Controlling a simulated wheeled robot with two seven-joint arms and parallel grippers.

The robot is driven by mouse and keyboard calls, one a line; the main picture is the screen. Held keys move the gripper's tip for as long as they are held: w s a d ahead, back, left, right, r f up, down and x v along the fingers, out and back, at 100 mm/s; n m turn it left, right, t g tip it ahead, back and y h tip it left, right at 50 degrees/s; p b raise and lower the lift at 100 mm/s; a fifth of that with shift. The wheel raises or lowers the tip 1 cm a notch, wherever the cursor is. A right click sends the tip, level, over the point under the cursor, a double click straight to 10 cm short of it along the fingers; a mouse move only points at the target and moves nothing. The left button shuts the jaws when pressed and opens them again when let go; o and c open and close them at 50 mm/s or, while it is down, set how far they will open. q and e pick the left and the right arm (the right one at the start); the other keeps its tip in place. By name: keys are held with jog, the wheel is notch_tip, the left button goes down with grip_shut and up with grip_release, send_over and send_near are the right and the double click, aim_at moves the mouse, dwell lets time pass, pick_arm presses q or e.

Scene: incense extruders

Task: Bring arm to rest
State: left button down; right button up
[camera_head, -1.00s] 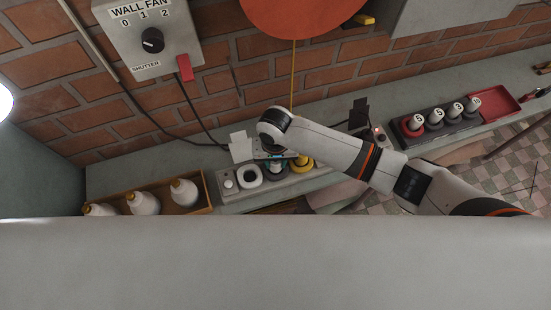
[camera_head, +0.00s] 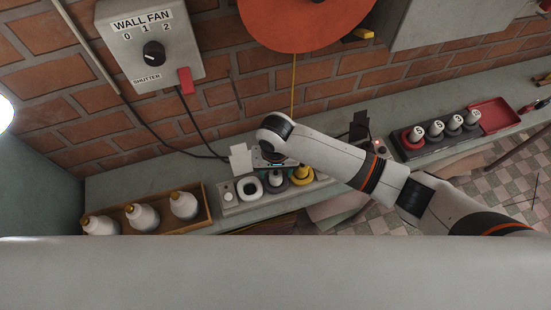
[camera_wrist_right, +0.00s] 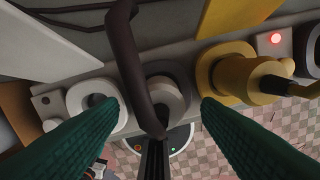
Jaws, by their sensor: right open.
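My right arm reaches in from the right in the head view, with its wrist over the row of extruders by the brick wall. In the right wrist view my right gripper (camera_wrist_right: 156,100) is open, its two green fingers well apart. Between them stand a pale cylinder (camera_wrist_right: 166,92) and a dark curved handle (camera_wrist_right: 122,40); I see no grip on either. A white ring-shaped piece (camera_wrist_right: 92,100) lies beyond the left finger and a yellow extruder (camera_wrist_right: 240,75) beyond the right one. In the head view the wrist hides the fingertips. My left gripper is not in view.
A wooden tray (camera_head: 160,228) with three white bottles stands left on the grey shelf. A dark rack (camera_head: 415,157) with several numbered pieces and a red tray (camera_head: 497,113) stand right. A wall fan switch box (camera_head: 150,45) and an orange disc (camera_head: 300,20) are above.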

notch_tip(320, 180, up, 9)
jog(key=s+f+n+t+y, duration=0.1)
jog(key=s+y, duration=0.3)
jog(key=s, duration=0.2)
jog(key=s+d+t+h, duration=0.1)
jog(key=s+d, duration=0.2)
jog(key=d, duration=0.4)
jog(key=s+d+f+t+h, duration=0.1)
jog(key=s+d, duration=0.2)
jog(key=d, duration=0.3)
jog(key=s+d+t+h, duration=0.1)
jog(key=s+d+h, duration=0.1)
jog(key=s+d, duration=0.35)
notch_tip(320, 180, down, 31)
jog(key=d+g+b, duration=0.2)
jog(key=b, duration=0.2)
jog(key=s+d+f+g+b, duration=0.1)
jog(key=s+d+f+b, duration=0.1)
jog(key=s+f, duration=1.4)
jog(key=shift+d+f+n+b, duration=0.3)
jog(key=shift+d+f+n, duration=0.1)
jog(key=shift+d+f, duration=0.15)
